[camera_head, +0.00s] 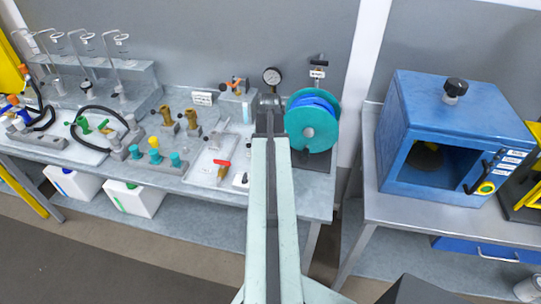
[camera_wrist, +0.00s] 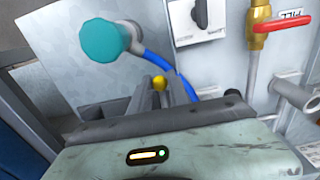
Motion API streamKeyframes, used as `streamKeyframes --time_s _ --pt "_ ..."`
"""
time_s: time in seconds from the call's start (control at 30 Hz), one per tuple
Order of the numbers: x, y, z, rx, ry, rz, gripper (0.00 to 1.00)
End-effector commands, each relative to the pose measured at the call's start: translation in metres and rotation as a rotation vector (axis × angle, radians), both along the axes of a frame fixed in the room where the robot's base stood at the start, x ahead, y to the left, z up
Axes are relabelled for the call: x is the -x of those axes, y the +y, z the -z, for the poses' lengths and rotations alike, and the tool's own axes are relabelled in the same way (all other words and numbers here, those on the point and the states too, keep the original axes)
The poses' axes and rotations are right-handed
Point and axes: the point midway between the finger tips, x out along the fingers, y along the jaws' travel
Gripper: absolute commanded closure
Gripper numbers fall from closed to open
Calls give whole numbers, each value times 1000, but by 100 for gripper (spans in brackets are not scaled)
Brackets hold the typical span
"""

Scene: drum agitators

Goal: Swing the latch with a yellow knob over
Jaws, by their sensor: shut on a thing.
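The yellow knob (camera_wrist: 159,83) shows in the wrist view as a small round ball at the tips of my gripper (camera_wrist: 161,90). My gripper's two grey fingers are shut on it, one on each side. The latch bar that carries the knob is mostly hidden behind the fingers, so its angle cannot be told. In the head view my gripper (camera_head: 269,102) reaches the back of the bench, left of the teal reel, and my arm hides the knob and latch there.
The teal reel (camera_head: 313,121) stands close right of my gripper. A pressure gauge (camera_head: 272,76) is just behind it. A red valve handle (camera_wrist: 287,25) and black rotary switch (camera_wrist: 200,14) lie right in the wrist view. A blue hose (camera_wrist: 160,66) passes behind the fingers.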

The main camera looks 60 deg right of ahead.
Motion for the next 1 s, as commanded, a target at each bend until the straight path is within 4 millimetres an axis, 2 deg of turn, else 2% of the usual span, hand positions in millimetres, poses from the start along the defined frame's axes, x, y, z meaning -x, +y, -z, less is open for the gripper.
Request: streamKeyframes --time_s 0.03,0.2,0.57,1.0 --pt "0 1 -9 2 -1 0 100" --pt "1 4 -22 2 -1 0 100" --pt "2 4 -22 0 0 0 100" --pt "0 0 -55 2 -1 1 100"
